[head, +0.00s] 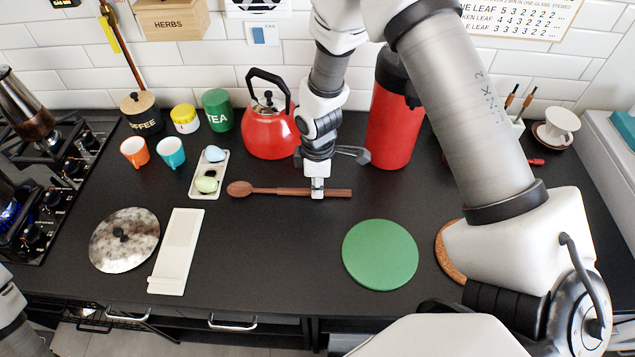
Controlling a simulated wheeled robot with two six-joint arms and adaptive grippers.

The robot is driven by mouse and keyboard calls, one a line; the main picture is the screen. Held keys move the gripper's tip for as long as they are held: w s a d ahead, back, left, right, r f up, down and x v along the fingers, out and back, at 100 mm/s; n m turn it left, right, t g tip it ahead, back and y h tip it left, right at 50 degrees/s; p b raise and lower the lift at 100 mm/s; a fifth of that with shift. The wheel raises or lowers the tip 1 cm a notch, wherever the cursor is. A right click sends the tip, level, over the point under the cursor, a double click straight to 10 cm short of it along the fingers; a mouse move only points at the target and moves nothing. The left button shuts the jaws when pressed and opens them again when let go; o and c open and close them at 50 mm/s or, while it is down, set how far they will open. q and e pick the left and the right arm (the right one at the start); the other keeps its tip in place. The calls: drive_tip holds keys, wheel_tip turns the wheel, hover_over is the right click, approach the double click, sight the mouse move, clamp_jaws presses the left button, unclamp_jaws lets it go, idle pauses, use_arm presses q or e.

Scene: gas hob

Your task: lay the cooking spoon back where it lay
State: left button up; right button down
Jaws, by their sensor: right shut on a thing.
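The wooden cooking spoon (280,191) is level, its bowl to the left and its handle to the right, over the dark worktop in front of the red kettle. My right gripper (318,190) points down and is shut on the spoon's handle. I cannot tell whether the spoon touches the worktop or is just above it. A long white flat rest or board (178,252) lies empty at the left front. My left gripper is out of the picture; only part of that arm shows at the lower left edge.
The red kettle (268,132) and a red canister (393,125) stand behind the spoon. An egg tray (207,187) is left of the bowl. A pan lid (124,240), a green round mat (380,254) and a partly hidden cork mat (447,255) lie in front. The worktop's centre front is clear.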

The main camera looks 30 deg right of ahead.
drive_tip(key=c, duration=1.1)
unclamp_jaws()
wheel_tip(320, 180, up, 12)
drive_tip(key=shift+r, duration=0.1)
